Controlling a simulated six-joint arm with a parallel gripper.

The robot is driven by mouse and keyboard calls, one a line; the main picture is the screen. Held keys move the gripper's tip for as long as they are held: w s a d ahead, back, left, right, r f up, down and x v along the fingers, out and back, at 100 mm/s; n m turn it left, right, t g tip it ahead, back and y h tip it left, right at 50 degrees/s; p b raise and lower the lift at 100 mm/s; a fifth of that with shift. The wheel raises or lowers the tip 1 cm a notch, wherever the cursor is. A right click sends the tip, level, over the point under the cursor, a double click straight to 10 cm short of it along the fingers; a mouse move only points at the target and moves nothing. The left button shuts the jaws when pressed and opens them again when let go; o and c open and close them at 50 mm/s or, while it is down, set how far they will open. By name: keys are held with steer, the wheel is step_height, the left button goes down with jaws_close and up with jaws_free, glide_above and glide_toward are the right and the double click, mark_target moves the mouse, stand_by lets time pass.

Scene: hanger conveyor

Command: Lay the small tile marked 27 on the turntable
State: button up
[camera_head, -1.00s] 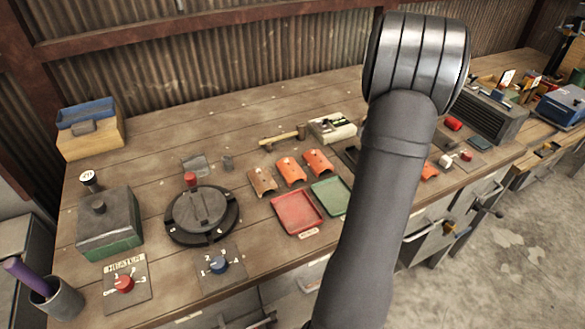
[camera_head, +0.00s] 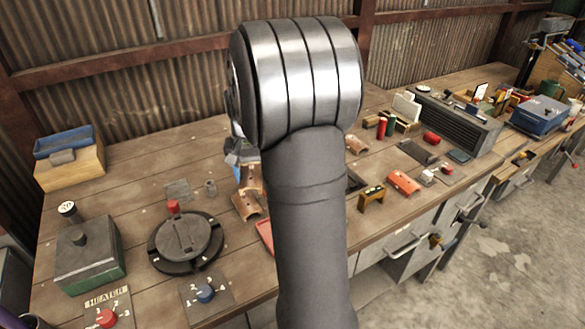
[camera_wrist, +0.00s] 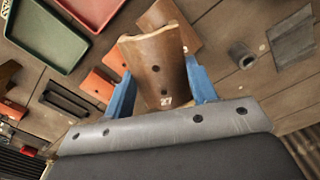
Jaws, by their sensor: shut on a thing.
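The small tile marked 27 (camera_wrist: 153,62) is a brown curved piece with small dark holes and a white label. In the wrist view it sits between the blue fingers of my gripper (camera_wrist: 160,90), which is shut on it. In the head view my gripper (camera_head: 242,158) is partly hidden behind my arm, with the held tile (camera_head: 251,180) below it, above the bench. The round dark turntable (camera_head: 186,240) with a red knob lies on the bench, left of and nearer than my gripper. Its top looks bare of tiles. It is not in the wrist view.
Another brown tile (camera_head: 247,206) lies below the held one. Orange tiles (camera_wrist: 97,82), a green tray (camera_wrist: 44,38) and a red tray (camera_wrist: 92,8) are close by. A green-grey heater box (camera_head: 90,255) stands left of the turntable. A short grey tube (camera_head: 210,187) stands behind it.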

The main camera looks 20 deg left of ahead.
steer(key=s+a+r+n, duration=0.2)
steer(key=s+a+n, duration=0.1)
steer(key=s+a, duration=0.5)
steer(key=n, duration=0.2)
glide_toward(183, 234)
steer(key=shift+f, duration=3.2)
steer(key=o, duration=1.1)
